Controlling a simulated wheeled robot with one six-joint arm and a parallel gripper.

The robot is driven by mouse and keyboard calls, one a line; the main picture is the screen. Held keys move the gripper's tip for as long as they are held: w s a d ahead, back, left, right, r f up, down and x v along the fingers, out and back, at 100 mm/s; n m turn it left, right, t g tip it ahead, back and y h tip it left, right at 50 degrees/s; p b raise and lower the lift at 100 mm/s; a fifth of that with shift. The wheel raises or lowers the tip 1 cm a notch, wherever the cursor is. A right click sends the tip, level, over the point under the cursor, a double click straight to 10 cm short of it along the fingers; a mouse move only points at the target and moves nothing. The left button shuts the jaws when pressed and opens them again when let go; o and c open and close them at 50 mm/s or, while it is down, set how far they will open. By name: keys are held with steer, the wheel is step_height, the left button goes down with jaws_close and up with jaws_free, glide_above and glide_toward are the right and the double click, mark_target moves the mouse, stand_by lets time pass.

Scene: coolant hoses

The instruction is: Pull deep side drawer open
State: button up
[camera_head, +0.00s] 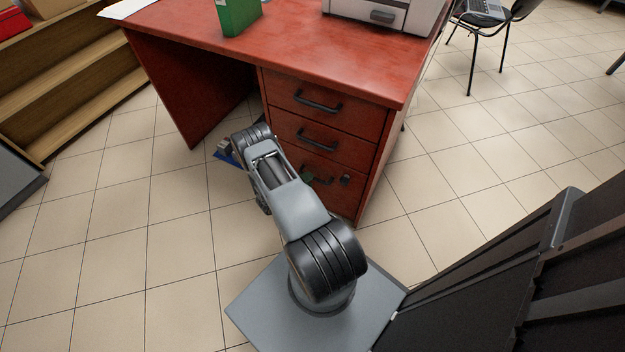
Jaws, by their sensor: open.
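A red-brown wooden desk (316,44) has a side pedestal with three stacked drawers facing me. The top drawer (279,93), the middle drawer (283,124) and the bottom drawer (352,199) look shut, each with a dark bar handle. The bottom drawer is partly hidden by my arm; its handle (326,181) shows just right of the arm, with a small lock (346,180) beside it. My arm reaches up to the left in front of the pedestal. I cannot make out my gripper; the arm hides that area. A small green bit shows at the handle's left end, unclear what.
A green binder (238,15) and a printer (385,14) stand on the desk. A small blue thing (228,157) shows left of my arm. Wooden shelves (70,85) stand left, a chair (485,22) back right. Tiled floor (455,165) right of the desk is clear.

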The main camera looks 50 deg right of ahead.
steer(key=shift+x, duration=1.55)
jaws_close()
